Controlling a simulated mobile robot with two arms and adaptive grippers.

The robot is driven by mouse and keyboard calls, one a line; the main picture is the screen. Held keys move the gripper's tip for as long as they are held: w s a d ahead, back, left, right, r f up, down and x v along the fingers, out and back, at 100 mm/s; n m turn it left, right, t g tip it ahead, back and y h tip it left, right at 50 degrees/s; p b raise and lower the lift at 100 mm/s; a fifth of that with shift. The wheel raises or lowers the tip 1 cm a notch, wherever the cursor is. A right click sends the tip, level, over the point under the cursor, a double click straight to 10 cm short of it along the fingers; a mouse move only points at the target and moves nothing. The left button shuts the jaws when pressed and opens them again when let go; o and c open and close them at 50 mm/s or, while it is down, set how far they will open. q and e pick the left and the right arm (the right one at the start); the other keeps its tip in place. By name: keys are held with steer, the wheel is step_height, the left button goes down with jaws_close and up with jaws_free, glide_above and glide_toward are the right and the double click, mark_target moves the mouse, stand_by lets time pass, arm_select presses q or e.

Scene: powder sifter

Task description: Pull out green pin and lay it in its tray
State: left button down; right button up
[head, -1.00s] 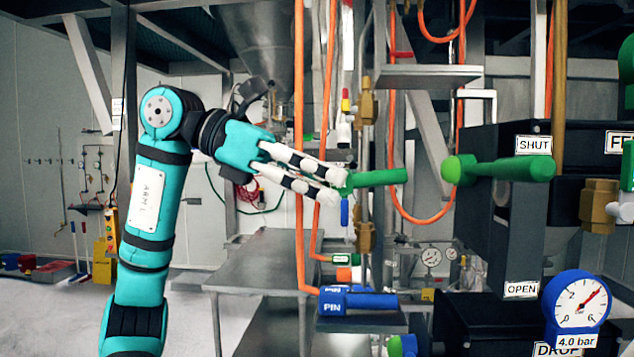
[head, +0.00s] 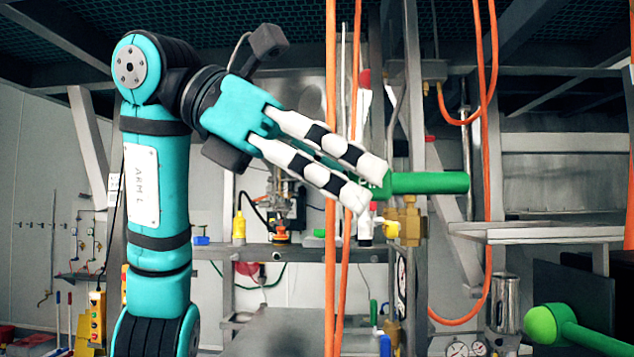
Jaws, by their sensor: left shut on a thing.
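My left gripper (head: 367,185) reaches in from the left at mid-height, shut on the green pin. The green pin (head: 430,183) shows as a thick green bar, roughly level, sticking out to the right of the fingertips. It is in front of a grey post and just above a brass fitting. The fingers hide its left end. I cannot make out its tray in this view. My right gripper is not in view.
Orange hoses (head: 331,260) run upright behind the fingers. A grey shelf (head: 540,232) stands at right, with a green-knobbed lever (head: 545,325) below it. A metal bench (head: 275,335) lies at bottom centre. A steel cup (head: 505,303) stands under the shelf.

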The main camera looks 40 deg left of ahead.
mark_target(445, 193)
arm_select(q)
steer(key=shift+w+d, duration=0.3)
steer(key=shift+w, duration=0.05)
steer(key=shift+w+d+f, duration=0.2)
steer(key=shift+w+d, duration=0.8)
steer(key=shift+d, duration=0.15)
steer(key=w+d, duration=0.2)
steer(key=d, duration=0.1)
steer(key=shift+f, duration=0.1)
steer(key=shift+w+d, duration=0.15)
steer(key=shift+d, duration=0.15)
steer(key=shift+w+d, duration=0.45)
steer(key=shift+d, duration=0.25)
steer(key=shift+w+d+f+b, duration=0.15)
steer(key=shift+b, duration=0.2)
steer(key=shift+f+b, duration=0.4)
steer(key=shift+f, duration=0.3)
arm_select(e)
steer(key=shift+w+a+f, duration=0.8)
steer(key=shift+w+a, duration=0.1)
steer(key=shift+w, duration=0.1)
arm_select(q)
steer(key=shift+f, duration=0.1)
